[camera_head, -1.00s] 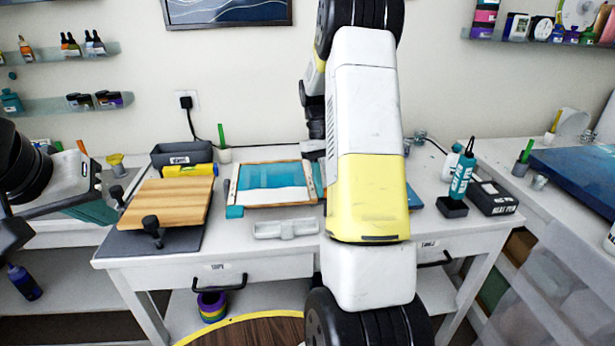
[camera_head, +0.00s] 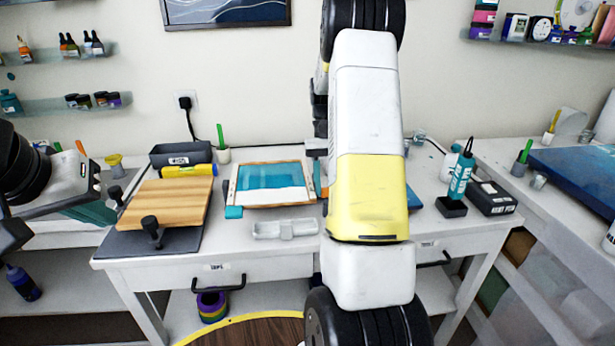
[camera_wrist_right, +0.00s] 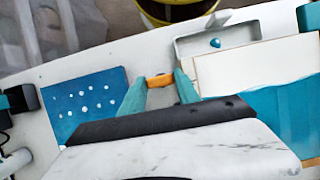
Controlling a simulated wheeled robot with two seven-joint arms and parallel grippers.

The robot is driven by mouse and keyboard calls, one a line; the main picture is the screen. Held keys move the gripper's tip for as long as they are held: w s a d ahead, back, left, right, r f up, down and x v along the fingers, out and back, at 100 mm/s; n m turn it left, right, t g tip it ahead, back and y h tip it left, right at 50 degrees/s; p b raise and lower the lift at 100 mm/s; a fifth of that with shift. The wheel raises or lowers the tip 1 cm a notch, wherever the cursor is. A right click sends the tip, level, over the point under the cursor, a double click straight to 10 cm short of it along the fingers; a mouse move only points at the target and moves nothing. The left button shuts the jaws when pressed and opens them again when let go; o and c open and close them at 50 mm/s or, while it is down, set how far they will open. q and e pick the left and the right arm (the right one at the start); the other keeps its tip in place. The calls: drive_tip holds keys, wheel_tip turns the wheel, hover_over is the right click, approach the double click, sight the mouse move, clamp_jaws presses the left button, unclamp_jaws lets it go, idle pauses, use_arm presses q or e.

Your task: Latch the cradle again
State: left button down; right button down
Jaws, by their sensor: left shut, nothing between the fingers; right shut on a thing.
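The cradle (camera_head: 233,186) is a light wooden frame around a teal and white panel (camera_head: 270,180) on the middle of the table. It looks flat, though its tilt is hard to tell. My right gripper (camera_wrist_right: 160,86) has its teal fingers shut on a small orange latch (camera_wrist_right: 159,80) beside the panel's edge in the right wrist view. In the head view my right arm covers much of that spot, and whether the latch is engaged cannot be seen. My left gripper (camera_head: 96,212) is shut and empty at the far left, apart from the cradle.
A wooden board (camera_head: 165,203) on a dark mat with black clamps stands left of the cradle. A shallow white tray (camera_head: 285,229) lies in front. A dark bin (camera_head: 181,154) stands behind. A teal bottle (camera_head: 461,175) and black box (camera_head: 491,198) stand right.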

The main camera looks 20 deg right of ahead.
drive_tip(key=c, duration=0.9)
unclamp_jaws()
drive_tip(key=shift+a, duration=0.15)
